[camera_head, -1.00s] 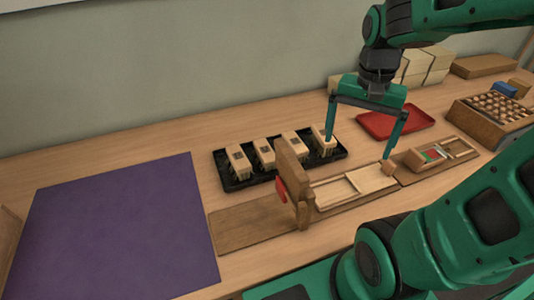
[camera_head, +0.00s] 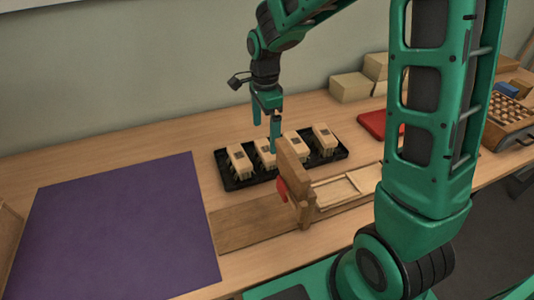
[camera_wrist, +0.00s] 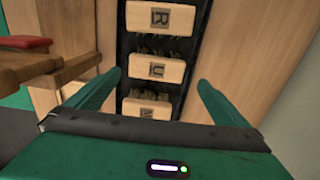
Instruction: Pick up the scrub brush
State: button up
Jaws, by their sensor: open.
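Several brushes with pale wooden block tops and dark bristles underneath stand in a row in a black tray (camera_head: 250,181). I cannot tell which one is the scrub brush. My gripper (camera_head: 266,136) is open and empty above the tray's left half, pointing down. In the wrist view its two fingers lie either side of the row, around the U and M brushes, with no contact visible.
An upright wooden fixture (camera_head: 293,180) with a red part stands close in front of the tray, beside my gripper. A purple mat (camera_head: 120,225) lies at left. A red tray (camera_head: 371,124), pale blocks (camera_head: 350,87) and a peg rack (camera_head: 507,125) are at right, partly behind my arm.

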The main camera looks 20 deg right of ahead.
aim_at(266, 149)
jog(key=shift+s+f, duration=0.15)
jog(key=shift+f, duration=1.75)
jog(key=shift+s+f, duration=0.15)
jog(key=shift+f, duration=1.7)
jog(key=c, duration=1)
